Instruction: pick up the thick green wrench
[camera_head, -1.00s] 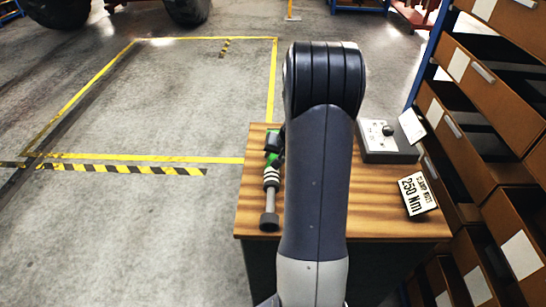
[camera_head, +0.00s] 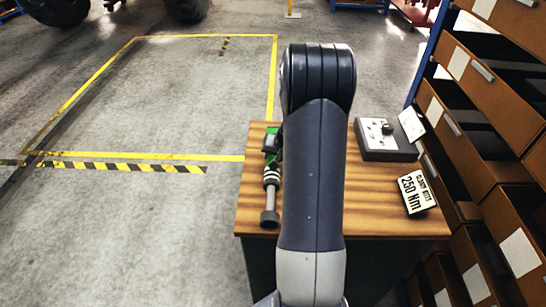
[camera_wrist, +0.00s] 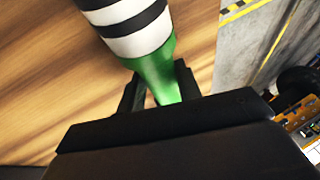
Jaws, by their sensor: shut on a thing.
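The thick green wrench (camera_head: 270,183) is at the left side of the wooden bench top, its long axis running toward me. It has a green body, black and white bands and a grey shaft with a dark round end. In the wrist view its green part (camera_wrist: 155,68) sits between the two dark fingers of my gripper (camera_wrist: 160,88), which is shut on it. In the head view my gripper (camera_head: 276,143) is mostly hidden behind my arm. I cannot tell whether the wrench is clear of the bench top.
The wooden bench (camera_head: 385,220) also holds a grey control box (camera_head: 385,145) with a black knob and a "250 Nm" sign (camera_head: 417,192) at the right. Brown drawers (camera_head: 470,130) stand close on the right. Open floor with yellow markings (camera_head: 150,157) lies to the left.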

